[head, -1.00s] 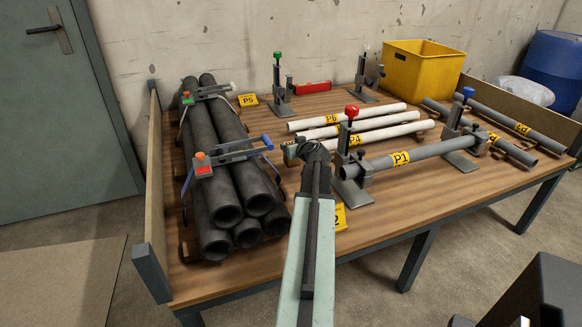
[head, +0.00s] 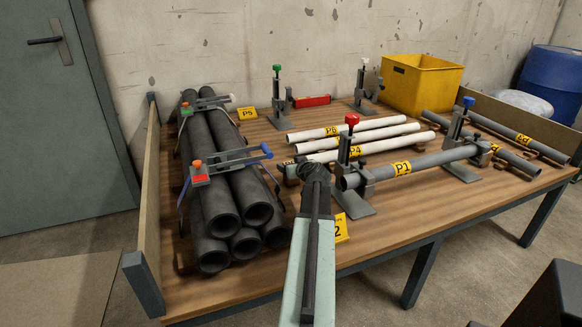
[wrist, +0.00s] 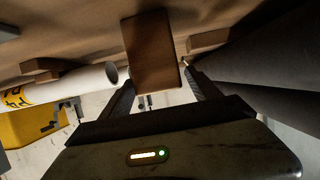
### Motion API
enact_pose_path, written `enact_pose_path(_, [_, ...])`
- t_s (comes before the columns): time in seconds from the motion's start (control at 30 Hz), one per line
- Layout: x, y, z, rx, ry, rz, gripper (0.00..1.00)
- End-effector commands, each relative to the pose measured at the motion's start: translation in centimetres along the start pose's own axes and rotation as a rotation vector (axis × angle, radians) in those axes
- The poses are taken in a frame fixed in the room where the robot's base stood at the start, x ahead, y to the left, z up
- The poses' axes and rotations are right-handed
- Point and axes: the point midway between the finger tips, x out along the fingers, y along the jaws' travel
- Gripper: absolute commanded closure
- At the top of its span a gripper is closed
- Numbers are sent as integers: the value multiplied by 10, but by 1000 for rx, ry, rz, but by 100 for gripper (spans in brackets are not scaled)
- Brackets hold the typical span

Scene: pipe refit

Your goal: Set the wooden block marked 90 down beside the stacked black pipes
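The wooden block (wrist: 150,50) is brown and shows between the two fingertips of my gripper (wrist: 159,74) in the wrist view. My gripper appears shut on it. No 90 mark can be read on the face in view. The block is hidden behind my arm in the head view. The stacked black pipes (head: 227,185) lie in a strapped, clamped pile on the left of the bench, left of my arm. In the wrist view the black pipes (wrist: 265,55) run along the right side, close to the right finger but apart from the block.
White pipes (head: 365,137) lie right of my arm; one end (wrist: 112,74) is near the left finger. A yellow bin (head: 422,82) stands behind. A wooden side board (head: 150,195) edges the bench.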

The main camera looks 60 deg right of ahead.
Motion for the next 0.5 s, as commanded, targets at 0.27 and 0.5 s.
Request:
enact_pose_path(0.27, [-10,-1,-4,0,0,0,29])
enact_pose_path(0.5, [-71,-2,-6,2,0,1,29])
